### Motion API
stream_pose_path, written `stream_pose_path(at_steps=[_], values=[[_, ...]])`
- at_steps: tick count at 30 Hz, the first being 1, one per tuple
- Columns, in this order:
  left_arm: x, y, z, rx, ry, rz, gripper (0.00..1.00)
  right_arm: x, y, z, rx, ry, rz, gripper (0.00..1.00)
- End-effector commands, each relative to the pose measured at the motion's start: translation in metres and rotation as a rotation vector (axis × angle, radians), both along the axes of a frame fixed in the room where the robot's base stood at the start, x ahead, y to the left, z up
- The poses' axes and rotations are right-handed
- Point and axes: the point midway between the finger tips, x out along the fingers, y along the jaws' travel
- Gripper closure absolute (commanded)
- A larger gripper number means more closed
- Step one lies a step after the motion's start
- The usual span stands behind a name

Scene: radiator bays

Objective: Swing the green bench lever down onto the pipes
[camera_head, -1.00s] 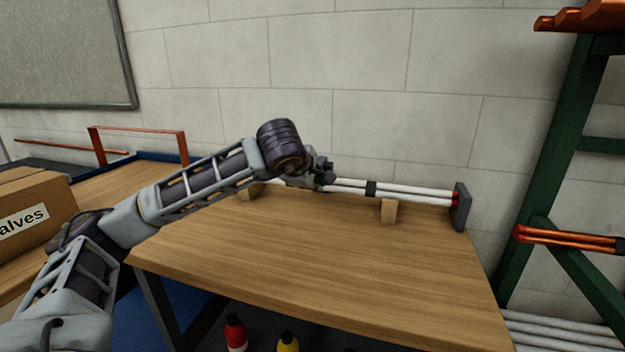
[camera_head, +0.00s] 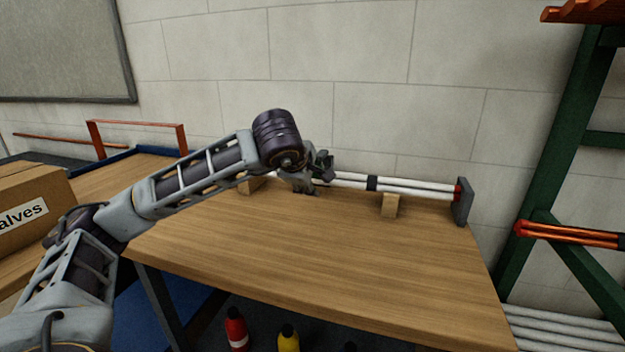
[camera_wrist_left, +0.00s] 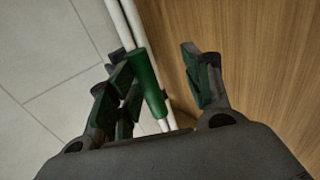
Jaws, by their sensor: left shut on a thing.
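The white pipes (camera_head: 412,188) lie along the back of the wooden bench on wooden blocks, with a dark band around them. They also show in the left wrist view (camera_wrist_left: 128,28). The green lever (camera_wrist_left: 148,85) shows in the left wrist view as a green grip across the pipes, between the fingers of my left gripper (camera_wrist_left: 158,82). In the head view my left gripper (camera_head: 315,176) is at the pipes' left part, and my arm hides the lever. My right gripper is not in view.
The wooden bench top (camera_head: 330,255) is clear in front of the pipes. A grey end plate (camera_head: 463,202) stands at their right end. A cardboard box (camera_head: 35,215) is at the left, a green rack (camera_head: 560,140) at the right. The wall is close behind.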

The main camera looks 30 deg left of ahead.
Motion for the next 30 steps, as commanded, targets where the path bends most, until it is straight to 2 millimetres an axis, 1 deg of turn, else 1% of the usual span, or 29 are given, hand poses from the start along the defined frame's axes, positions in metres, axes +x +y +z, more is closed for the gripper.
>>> stream_pose_path(at_steps=[1,9,15,18,24,30], values=[[-0.006,-0.002,0.005,0.002,-0.002,-0.003,0.56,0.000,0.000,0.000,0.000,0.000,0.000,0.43],[-0.036,-0.009,0.034,0.001,-0.013,-0.001,0.56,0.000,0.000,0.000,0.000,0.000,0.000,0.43],[-0.056,-0.015,0.052,0.002,-0.016,-0.001,0.56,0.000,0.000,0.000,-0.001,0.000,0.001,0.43],[-0.063,-0.017,0.058,0.002,-0.015,-0.001,0.56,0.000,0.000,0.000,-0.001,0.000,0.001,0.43],[-0.070,-0.018,0.064,0.002,-0.015,0.001,0.56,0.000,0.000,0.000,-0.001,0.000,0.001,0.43],[-0.070,-0.018,0.064,0.002,-0.015,0.001,0.56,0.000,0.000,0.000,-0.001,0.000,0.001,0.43]])
